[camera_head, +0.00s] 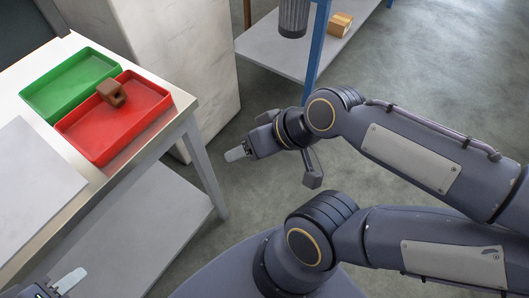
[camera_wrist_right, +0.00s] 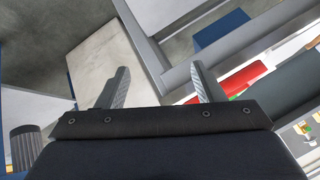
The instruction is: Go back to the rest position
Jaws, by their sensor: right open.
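My right gripper (camera_head: 236,154) is off the table's right side, above the floor, pointing left. In the right wrist view its two fingers (camera_wrist_right: 160,88) stand wide apart with nothing between them. My left gripper (camera_head: 68,281) shows only partly at the bottom left corner of the head view. One pale finger is seen, and the rest is cut off, so its opening cannot be told. Neither gripper is near the trays. A brown block with a hole (camera_head: 111,93) sits at the far side of the red tray (camera_head: 150,118), by the green tray (camera_head: 66,86).
The white table (camera_head: 28,160) has a lower shelf (camera_head: 150,235) and a grey leg near my right gripper. A pale pillar (camera_head: 160,55) stands behind it. A blue-legged rack (camera_head: 317,50) at the back holds a dark basket (camera_head: 293,16) and a cardboard box (camera_head: 340,24).

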